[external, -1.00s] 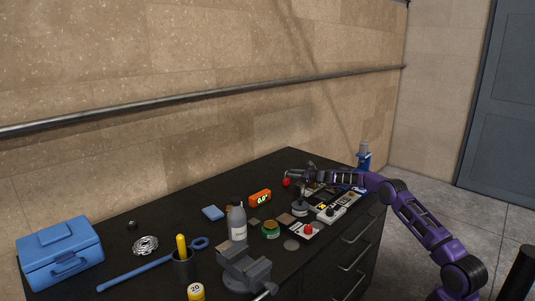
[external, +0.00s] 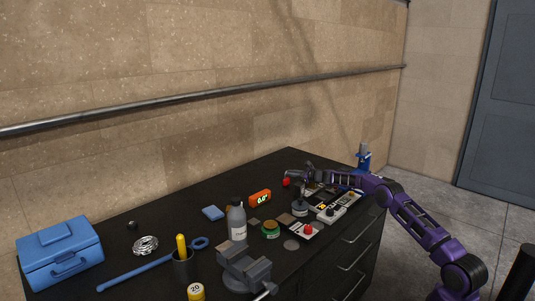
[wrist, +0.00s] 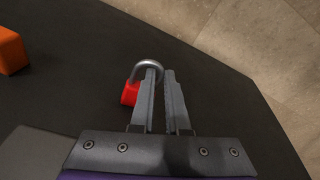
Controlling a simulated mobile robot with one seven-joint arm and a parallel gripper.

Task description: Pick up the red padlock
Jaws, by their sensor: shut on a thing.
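The red padlock (wrist: 130,93) has a red body and a grey metal shackle. In the wrist view it is at the fingertips, its body left of the left finger. The shackle curves up to the tip of that finger. My gripper (wrist: 161,74) is shut on the padlock's shackle, with a narrow gap between the fingers. In the external view the padlock (external: 286,182) shows as a small red spot at the tip of my gripper (external: 292,178), near the bench's back edge. Whether it touches the bench is hard to tell.
An orange digital display (external: 260,198) stands left of the padlock; its orange side (wrist: 12,50) shows in the wrist view. A grey bottle (external: 237,222), a green tin (external: 270,229) and a control box with a red button (external: 308,231) are nearer. The wall is close behind.

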